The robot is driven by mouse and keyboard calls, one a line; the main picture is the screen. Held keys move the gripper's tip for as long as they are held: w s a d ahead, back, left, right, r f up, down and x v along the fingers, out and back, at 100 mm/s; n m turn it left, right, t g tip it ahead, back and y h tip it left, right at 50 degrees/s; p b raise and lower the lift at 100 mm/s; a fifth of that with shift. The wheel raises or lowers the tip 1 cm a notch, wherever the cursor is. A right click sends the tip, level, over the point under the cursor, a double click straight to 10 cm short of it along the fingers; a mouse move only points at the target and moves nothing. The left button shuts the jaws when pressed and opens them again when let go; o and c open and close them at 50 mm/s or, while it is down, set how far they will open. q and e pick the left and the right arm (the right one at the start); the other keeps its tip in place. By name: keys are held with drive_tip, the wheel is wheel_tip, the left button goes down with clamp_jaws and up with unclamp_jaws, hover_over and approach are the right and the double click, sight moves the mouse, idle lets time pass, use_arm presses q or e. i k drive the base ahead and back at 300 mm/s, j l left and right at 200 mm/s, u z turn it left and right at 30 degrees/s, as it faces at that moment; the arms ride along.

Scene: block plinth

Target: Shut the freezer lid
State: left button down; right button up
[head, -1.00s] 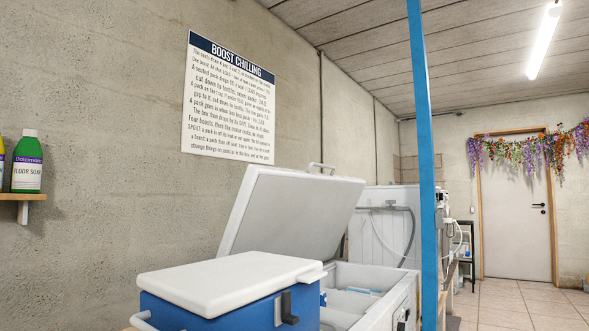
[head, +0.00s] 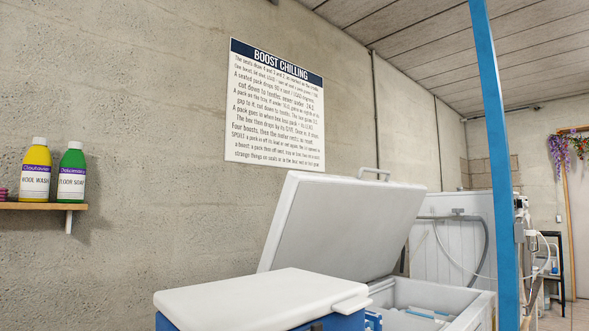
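The white freezer lid (head: 345,225) stands raised, tilted back toward the wall, with a metal handle (head: 372,173) on its top edge. Below it the white chest freezer (head: 468,303) is open. Pale blue and white packs (head: 428,314) show inside it, partly hidden. Neither of my grippers is in the head view.
A blue cool box with a white closed lid (head: 262,299) stands in front of the freezer and hides part of it. A blue post (head: 497,150) rises at the right. A shelf (head: 45,206) with bottles is on the left wall. A white appliance (head: 445,240) stands beyond the freezer.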

sight(357, 229)
drive_tip(key=i+l+u, duration=0.1)
drive_tip(key=l, duration=0.3)
drive_tip(key=i+l+u, duration=0.1)
drive_tip(key=l, duration=0.35)
drive_tip(key=i+l+u, duration=0.1)
drive_tip(key=i+l, duration=0.15)
drive_tip(key=l, duration=0.2)
drive_tip(key=i+l, duration=0.1)
drive_tip(key=l, duration=0.35)
drive_tip(key=i+l+u, duration=0.15)
drive_tip(key=l, duration=0.3)
